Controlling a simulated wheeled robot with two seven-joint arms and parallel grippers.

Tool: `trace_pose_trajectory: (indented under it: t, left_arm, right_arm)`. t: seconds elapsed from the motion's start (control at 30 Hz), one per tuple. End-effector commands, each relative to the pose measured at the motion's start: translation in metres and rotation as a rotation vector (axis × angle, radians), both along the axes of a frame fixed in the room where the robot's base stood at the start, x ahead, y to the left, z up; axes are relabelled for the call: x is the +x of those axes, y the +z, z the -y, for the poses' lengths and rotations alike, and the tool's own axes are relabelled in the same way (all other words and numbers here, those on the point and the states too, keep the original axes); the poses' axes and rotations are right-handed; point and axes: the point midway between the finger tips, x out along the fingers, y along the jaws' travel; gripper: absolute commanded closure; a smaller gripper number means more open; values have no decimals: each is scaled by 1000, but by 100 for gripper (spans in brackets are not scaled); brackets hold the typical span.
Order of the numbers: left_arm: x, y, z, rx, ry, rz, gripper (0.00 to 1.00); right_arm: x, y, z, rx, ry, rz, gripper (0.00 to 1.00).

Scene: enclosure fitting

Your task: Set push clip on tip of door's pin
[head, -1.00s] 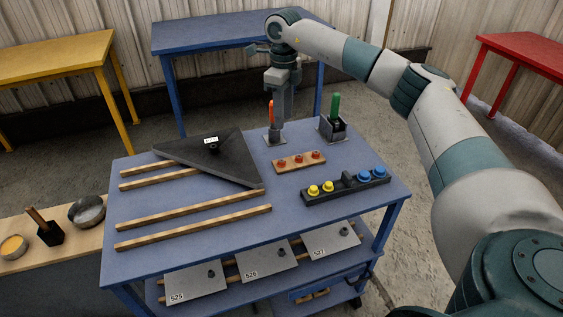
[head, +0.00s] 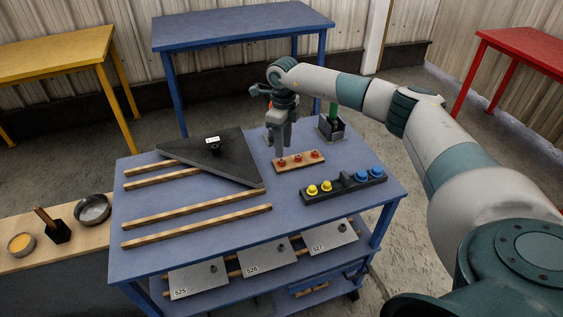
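The door seems to be the dark triangular panel (head: 190,158) lying on wooden strips on the blue worktable; a small dark pin (head: 214,147) stands up from it beside a white label. Small red clips (head: 315,155) sit on a wooden strip to its right. Yellow clips (head: 312,190) and blue clips (head: 362,174) sit on a black rack (head: 346,186). My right gripper (head: 279,153) points down just above or at the leftmost red clip, and its finger gap is too small to read. My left gripper is out of view.
A green-handled tool (head: 333,109) stands in a grey holder at the table's back; an orange-handled tool is mostly hidden behind my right gripper. Numbered grey plates (head: 267,257) lie on the lower shelf. A side bench with bowls (head: 93,209) is at left. The table's right front is clear.

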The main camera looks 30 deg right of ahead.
Motion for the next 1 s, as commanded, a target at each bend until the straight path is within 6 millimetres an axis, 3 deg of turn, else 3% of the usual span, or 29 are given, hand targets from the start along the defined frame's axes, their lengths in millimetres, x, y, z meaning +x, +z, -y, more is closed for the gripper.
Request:
trace_pose_trajectory:
  t: [0.27, 0.63, 1.0]
  left_arm:
    - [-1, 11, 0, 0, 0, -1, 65]
    - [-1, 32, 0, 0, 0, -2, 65]
    - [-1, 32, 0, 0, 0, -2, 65]
  right_arm:
    - [-1, -9, -2, 1, 0, -4, 65]
    - [0, -48, -3, 0, 0, -1, 65]
    - [0, -52, -3, 0, 0, 0, 65]
